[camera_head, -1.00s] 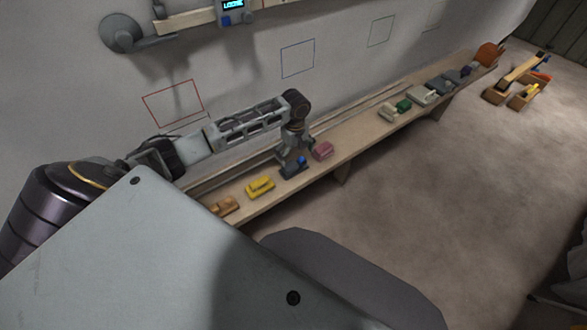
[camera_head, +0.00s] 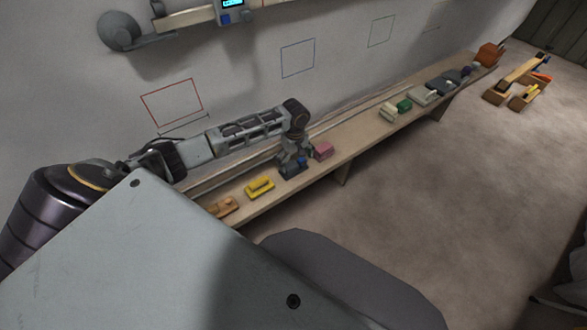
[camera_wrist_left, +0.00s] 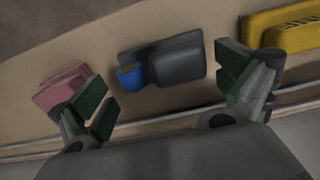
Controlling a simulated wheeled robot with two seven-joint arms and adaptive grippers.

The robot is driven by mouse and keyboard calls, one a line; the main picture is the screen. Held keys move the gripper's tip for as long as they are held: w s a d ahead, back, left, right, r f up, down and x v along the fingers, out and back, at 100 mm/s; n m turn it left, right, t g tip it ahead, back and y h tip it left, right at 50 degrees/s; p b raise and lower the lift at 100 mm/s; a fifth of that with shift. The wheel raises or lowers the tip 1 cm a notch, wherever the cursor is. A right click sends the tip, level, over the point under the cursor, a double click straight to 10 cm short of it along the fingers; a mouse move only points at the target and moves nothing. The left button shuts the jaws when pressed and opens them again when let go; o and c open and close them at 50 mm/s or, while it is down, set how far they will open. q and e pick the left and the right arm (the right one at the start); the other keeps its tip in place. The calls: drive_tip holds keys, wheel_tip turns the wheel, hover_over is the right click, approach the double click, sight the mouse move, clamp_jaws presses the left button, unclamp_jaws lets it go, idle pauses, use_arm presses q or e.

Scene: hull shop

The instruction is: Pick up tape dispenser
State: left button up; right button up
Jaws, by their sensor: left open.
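A dark grey block-like thing with a blue rounded part, which looks like the tape dispenser (camera_head: 290,172), lies on the long wooden shelf (camera_head: 345,160). It also shows in the left wrist view (camera_wrist_left: 178,62), between my finger pads. My left gripper (camera_head: 292,160) is open just above it, fingers pointing down. In the left wrist view, the left gripper (camera_wrist_left: 166,92) has one pad on either side of the dispenser, with gaps visible on both sides. Whether the tips reach its height I cannot tell. My right gripper is in neither view.
A pink block (camera_head: 323,151) lies close to the dispenser, near one finger in the wrist view (camera_wrist_left: 62,88). A yellow thing (camera_head: 260,187) lies on the other side. An orange-brown piece (camera_head: 224,207) and several more things share the shelf. The wall stands behind.

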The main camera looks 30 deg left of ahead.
use_arm(q)
drive_tip(key=shift+f, duration=1.3)
drive_tip(key=c, duration=0.7)
